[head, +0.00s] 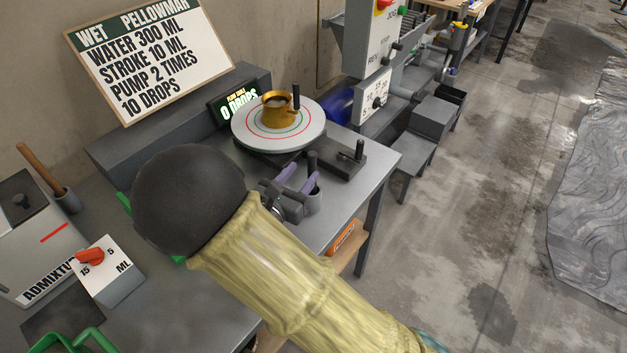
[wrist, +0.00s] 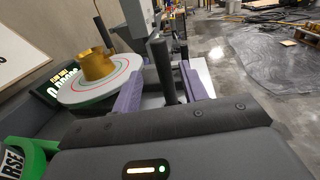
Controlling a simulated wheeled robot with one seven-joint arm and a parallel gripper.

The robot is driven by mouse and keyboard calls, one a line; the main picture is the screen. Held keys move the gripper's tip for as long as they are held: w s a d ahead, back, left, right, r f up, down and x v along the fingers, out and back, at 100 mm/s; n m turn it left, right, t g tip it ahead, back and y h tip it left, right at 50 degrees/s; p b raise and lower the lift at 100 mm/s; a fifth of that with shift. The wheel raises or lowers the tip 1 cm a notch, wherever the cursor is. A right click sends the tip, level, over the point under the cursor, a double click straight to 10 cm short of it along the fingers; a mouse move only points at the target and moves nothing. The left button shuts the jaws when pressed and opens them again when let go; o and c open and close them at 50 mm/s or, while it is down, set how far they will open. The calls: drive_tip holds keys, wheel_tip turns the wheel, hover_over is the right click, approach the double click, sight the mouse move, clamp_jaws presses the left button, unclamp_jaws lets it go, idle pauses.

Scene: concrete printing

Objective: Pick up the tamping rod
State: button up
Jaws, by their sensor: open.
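In the wrist view a dark rod (wrist: 162,68) shows in the gap between the open fingers, nearer the left one. I see no clear grip on it.
A round flow table (head: 247,128) with a brass mould (head: 279,112) stands behind. A black crank handle (head: 359,150) rises just right of the rod. A wooden-handled tool (head: 40,166) stands in a holder at far left, near the admixture dispenser (head: 108,272).

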sight(310, 166)
drive_tip(key=shift+a, duration=0.15)
drive_tip(key=shift+d+p+x, duration=0.25)
drive_tip(key=shift+p+x, duration=0.3)
drive_tip(key=shift+x, duration=2.1)
drive_tip(key=shift+s+r, duration=0.1)
drive_tip(key=shift+s, duration=0.05)
clamp_jaws()
